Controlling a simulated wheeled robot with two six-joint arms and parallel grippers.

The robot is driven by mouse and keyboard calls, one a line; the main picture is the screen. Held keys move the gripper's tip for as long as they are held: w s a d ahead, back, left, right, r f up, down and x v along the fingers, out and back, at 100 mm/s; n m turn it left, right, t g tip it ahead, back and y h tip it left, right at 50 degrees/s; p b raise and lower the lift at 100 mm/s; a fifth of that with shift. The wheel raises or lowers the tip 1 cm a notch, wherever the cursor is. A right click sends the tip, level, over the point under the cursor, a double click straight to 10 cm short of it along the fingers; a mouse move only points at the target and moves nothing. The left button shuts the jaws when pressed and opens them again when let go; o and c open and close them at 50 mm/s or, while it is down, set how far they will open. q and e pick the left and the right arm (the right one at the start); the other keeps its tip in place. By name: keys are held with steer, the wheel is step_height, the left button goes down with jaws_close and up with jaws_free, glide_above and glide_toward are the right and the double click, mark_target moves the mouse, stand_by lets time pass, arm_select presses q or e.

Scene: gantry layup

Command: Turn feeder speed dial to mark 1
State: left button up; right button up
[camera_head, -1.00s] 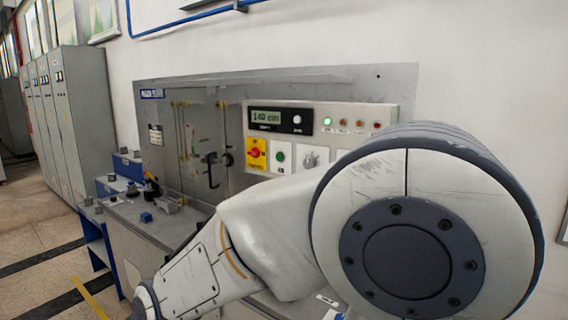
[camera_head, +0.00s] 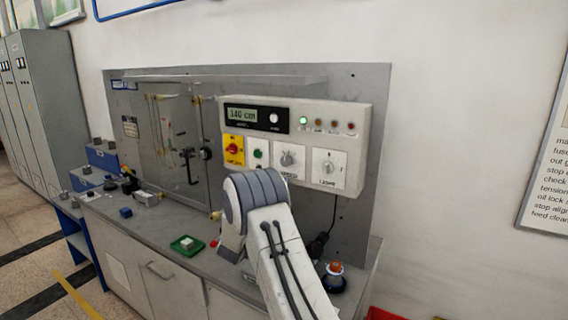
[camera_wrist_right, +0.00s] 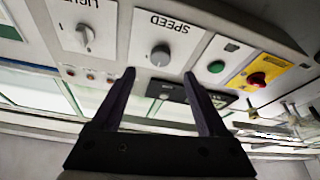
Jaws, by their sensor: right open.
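The feeder speed dial (camera_head: 288,158) is a grey knob on a white plate in the middle of the control panel's lower row. In the right wrist view, upside down, the same speed dial (camera_wrist_right: 160,55) sits under the word SPEED. My right gripper (camera_wrist_right: 160,73) is open and empty, its dark fingers pointing at the panel on either side of the dial's line, apparently apart from the knob. I cannot read which mark the dial points to. In the head view my right arm hides its gripper. My left gripper is in neither view.
The light knob (camera_head: 328,168) is right of the speed dial; a green button (camera_head: 257,153) and a red-on-yellow switch (camera_head: 234,149) are left. A display (camera_head: 256,118) is above. A green tray (camera_head: 187,245) and a small orange-topped item (camera_head: 334,275) stand on the bench.

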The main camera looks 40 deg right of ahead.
mark_target(285, 164)
steer(key=p+x, duration=0.3)
steer(key=x, duration=0.4)
steer(key=shift+w+d+r, duration=0.1)
steer(key=shift+d+r, duration=0.1)
steer(key=shift+r, duration=0.05)
steer(key=shift+w+d+r+p, duration=0.15)
steer(key=shift+w+d+p, duration=0.25)
steer(key=shift+d, duration=0.2)
jaws_close()
